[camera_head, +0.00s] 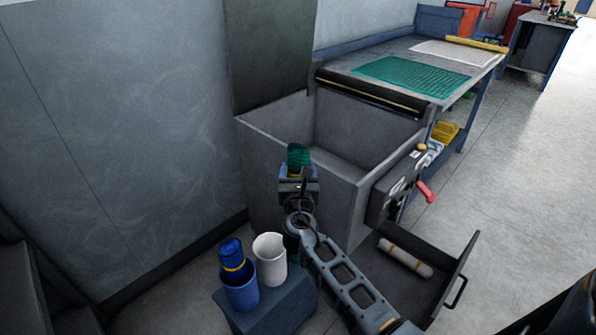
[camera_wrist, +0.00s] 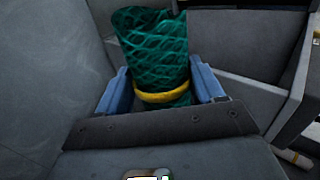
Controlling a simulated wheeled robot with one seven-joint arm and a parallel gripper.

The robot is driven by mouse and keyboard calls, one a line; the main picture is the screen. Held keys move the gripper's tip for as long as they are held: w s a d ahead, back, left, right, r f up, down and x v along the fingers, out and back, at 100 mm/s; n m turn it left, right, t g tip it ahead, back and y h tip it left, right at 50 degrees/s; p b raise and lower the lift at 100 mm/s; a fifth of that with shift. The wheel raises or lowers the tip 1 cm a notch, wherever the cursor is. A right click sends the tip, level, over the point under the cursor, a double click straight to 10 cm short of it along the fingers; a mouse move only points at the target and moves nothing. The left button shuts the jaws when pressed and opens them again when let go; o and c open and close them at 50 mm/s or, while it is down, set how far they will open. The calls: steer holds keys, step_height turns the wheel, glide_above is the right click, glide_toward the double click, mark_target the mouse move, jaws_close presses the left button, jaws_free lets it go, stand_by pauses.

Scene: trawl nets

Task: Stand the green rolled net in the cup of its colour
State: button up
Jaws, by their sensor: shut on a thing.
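The green rolled net (camera_head: 298,157) with a yellow band is between the jaws of my gripper (camera_head: 298,178), raised over the near side of the grey bin. In the wrist view the green net (camera_wrist: 152,50) stands nearly upright, slightly tilted, and my gripper (camera_wrist: 168,92) is shut on it around the band. A blue cup (camera_head: 241,293) and a white cup (camera_head: 270,262) stand on a small dark stand below and left of my gripper. A dark green patch (camera_head: 290,243) shows beside my arm, mostly hidden; I cannot tell whether it is a cup.
A blue rolled net (camera_head: 232,256) stands in the blue cup. The grey bin (camera_head: 258,140) is open, with a roller at its back edge. An open drawer (camera_head: 452,277) at the right holds a white rolled net (camera_head: 405,260). A table (camera_head: 395,58) with flat nets stands behind.

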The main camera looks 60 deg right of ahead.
step_height(320, 180, down, 10)
steer(key=b, duration=0.8)
stand_by(0.3)
steer(key=o, duration=1.5)
steer(key=shift+o, duration=0.2)
steer(key=shift+a+f, duration=0.1)
steer(key=v, duration=0.7)
steer(key=shift+s+a, duration=0.25)
steer(key=shift+a, duration=0.05)
